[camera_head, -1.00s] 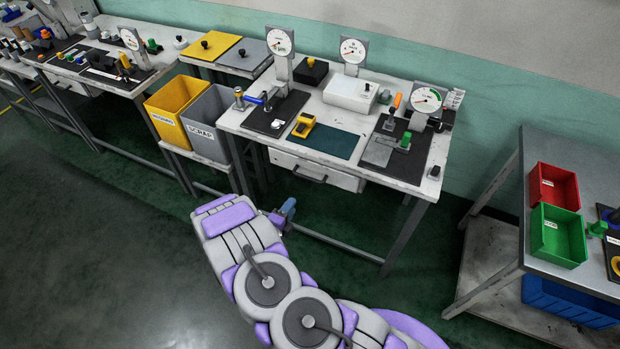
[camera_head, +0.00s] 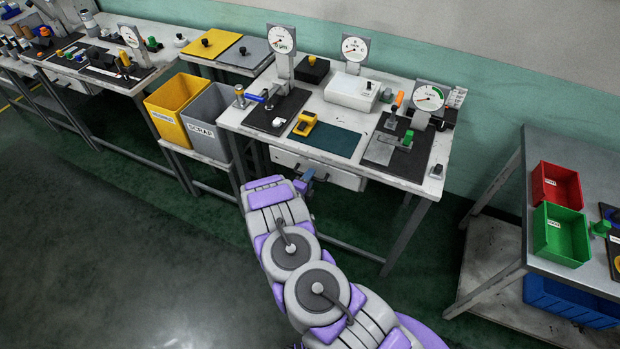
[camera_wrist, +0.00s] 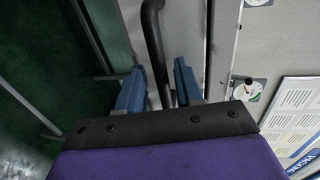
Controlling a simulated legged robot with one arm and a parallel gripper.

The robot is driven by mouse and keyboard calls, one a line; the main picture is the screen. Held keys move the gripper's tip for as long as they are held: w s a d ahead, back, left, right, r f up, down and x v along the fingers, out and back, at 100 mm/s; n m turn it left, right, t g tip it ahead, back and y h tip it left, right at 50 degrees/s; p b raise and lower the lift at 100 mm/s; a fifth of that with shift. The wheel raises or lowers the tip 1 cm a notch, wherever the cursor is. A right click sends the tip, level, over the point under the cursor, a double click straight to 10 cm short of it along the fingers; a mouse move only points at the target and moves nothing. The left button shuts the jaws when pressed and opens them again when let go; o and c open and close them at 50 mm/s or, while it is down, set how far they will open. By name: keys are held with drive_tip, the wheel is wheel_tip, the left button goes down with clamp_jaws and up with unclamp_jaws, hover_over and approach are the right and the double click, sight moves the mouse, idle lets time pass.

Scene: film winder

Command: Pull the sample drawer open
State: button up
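The sample drawer (camera_head: 342,179) is a pale grey front under the middle workbench, and it looks shut. Its dark bar handle (camera_wrist: 155,45) shows in the wrist view, running down from the top edge between the two blue fingers. My gripper (camera_wrist: 160,88) is open, with one finger on each side of the handle and gaps visible. In the head view my gripper (camera_head: 305,178) is at the drawer front, and the arm hides the left part of the handle area.
The workbench (camera_head: 398,182) carries gauges, a white box (camera_head: 351,92) and a green mat (camera_head: 327,140). Yellow and grey scrap bins (camera_head: 211,122) stand left of it. A table with red and green bins (camera_head: 560,235) stands at right. Floor in front is clear.

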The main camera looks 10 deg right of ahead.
drive_tip(key=shift+w+d, duration=0.3)
drive_tip(key=shift+f, duration=0.1)
clamp_jaws()
idle(0.4)
